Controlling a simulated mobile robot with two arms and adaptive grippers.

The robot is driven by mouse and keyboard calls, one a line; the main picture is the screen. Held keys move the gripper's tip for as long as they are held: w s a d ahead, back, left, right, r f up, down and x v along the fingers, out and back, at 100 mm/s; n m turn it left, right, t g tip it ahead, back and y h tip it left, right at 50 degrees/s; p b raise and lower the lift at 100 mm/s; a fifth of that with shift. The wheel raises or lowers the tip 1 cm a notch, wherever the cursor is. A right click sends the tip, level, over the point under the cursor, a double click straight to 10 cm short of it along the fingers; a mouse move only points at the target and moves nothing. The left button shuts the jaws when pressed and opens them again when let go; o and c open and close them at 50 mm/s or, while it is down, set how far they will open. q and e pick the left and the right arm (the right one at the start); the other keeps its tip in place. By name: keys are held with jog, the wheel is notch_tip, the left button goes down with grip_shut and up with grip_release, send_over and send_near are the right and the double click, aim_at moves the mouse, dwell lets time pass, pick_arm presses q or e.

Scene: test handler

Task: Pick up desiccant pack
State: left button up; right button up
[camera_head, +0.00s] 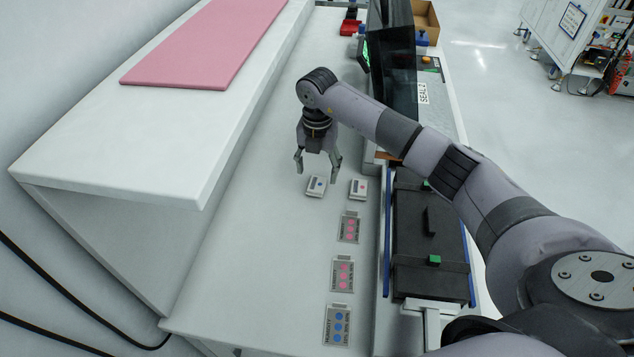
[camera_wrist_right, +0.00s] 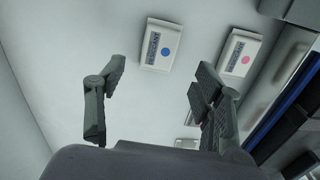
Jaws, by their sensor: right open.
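Two small white desiccant packs lie on the white bench. The pack with a blue dot (camera_head: 316,187) is at the left, and the pack with a pink dot (camera_head: 358,188) is beside it to the right. In the right wrist view the blue-dot pack (camera_wrist_right: 161,45) lies beyond the open fingers, and the pink-dot pack (camera_wrist_right: 238,55) lies farther right. My right gripper (camera_head: 318,167) is open and empty, pointing down just above and behind the blue-dot pack in the head view. It also shows in the wrist view (camera_wrist_right: 155,105). My left gripper is not in view.
Humidity cards with pink dots (camera_head: 349,228) and (camera_head: 342,274) and one with blue dots (camera_head: 338,325) lie in a column nearer me. A black fixture (camera_head: 412,270) stands to the right. A raised white shelf (camera_head: 110,150) with a pink mat (camera_head: 205,45) borders the left.

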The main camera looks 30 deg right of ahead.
aim_at(317, 183)
jog(key=f, duration=0.1)
jog(key=f+p, duration=0.1)
jog(key=f, duration=0.2)
jog(key=shift+w+d+f+p, duration=0.1)
jog(key=shift+w+p, duration=0.25)
jog(key=shift+p, duration=0.05)
jog(key=shift+f, duration=0.55)
jog(key=shift+c, duration=0.6)
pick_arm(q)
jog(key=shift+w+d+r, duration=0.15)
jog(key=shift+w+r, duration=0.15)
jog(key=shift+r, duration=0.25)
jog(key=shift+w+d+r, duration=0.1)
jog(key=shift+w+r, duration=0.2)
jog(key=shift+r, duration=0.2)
pick_arm(e)
jog(key=c, duration=1)
